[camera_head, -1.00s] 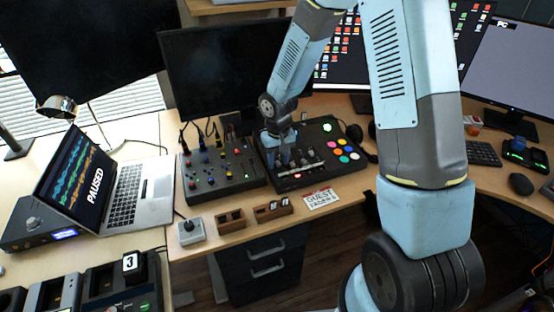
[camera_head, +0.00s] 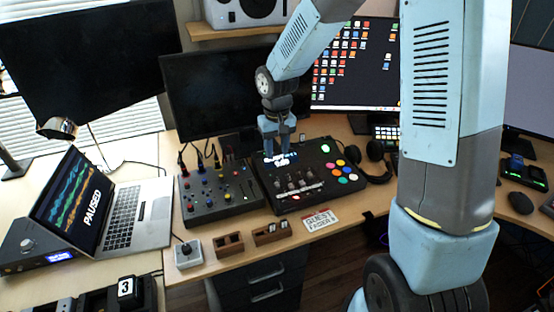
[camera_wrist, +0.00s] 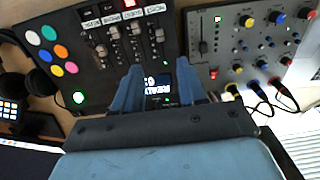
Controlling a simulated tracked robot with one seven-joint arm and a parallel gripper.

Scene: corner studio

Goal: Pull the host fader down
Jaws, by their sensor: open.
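The black fader console (camera_head: 325,204) lies on the desk, with a row of faders (camera_head: 296,184) at its front left and coloured pads (camera_head: 345,171) at right. In the wrist view several fader caps (camera_wrist: 134,30) stand in their slots, with small white labels (camera_wrist: 110,19) beyond them. My gripper (camera_head: 279,153) is open and empty above the console's rear left.
A grey knob mixer (camera_head: 218,190) with plugged cables stands left of the console. A card reading GUEST FADER (camera_head: 320,219), small wooden holders (camera_head: 271,233) and a joystick box (camera_head: 188,254) lie in front. Headphones (camera_head: 377,162) lie at right, and a monitor (camera_head: 215,85) stands behind.

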